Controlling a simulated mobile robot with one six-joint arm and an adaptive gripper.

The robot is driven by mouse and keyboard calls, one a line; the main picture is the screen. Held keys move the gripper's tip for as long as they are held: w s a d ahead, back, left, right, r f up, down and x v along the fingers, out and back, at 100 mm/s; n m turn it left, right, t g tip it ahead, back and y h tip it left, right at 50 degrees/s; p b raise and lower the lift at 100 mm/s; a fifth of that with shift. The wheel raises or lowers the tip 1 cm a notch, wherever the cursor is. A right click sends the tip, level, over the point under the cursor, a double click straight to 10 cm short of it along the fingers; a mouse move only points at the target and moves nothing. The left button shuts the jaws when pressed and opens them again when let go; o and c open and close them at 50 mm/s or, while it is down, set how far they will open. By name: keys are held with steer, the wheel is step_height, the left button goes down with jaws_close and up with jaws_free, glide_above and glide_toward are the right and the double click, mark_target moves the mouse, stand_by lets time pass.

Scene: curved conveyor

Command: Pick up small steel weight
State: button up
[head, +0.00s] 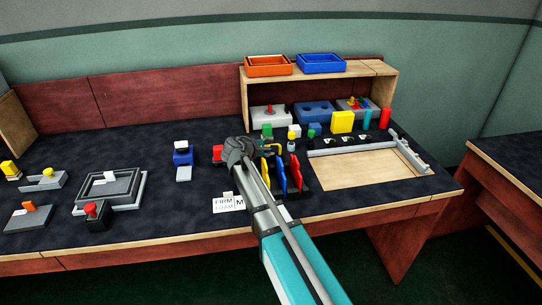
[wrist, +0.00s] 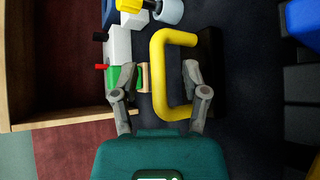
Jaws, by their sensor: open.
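My gripper (wrist: 160,70) is open in the wrist view, one finger on each side of a yellow loop handle (wrist: 158,72) on a black base (wrist: 211,70). I cannot tell whether either finger touches it. A green and tan piece (wrist: 143,77) lies beside the left finger. No thing is plainly recognisable as the small steel weight. A grey-blue cylinder (wrist: 169,11) with a yellow part lies at the top of the wrist view. In the head view my arm hides part of the table around the gripper.
A wooden shelf (head: 320,70) at the back holds an orange tray (head: 268,68) and a blue tray (head: 322,65) on top. Upright red, blue and yellow pieces (head: 282,174) stand beside my arm. A framed wooden board (head: 365,168) is at right.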

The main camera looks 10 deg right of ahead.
steer(key=shift+c, duration=0.3)
jaws_close()
steer(key=shift+r, duration=0.2)
step_height(320, 180, up, 2)
steer(key=shift+r+p, duration=0.1)
steer(key=shift+p, duration=1.1)
steer(key=s+r+p, duration=1)
steer(key=s, duration=0.4)
steer(key=shift+r+p, duration=0.25)
steer(key=shift+p, duration=0.05)
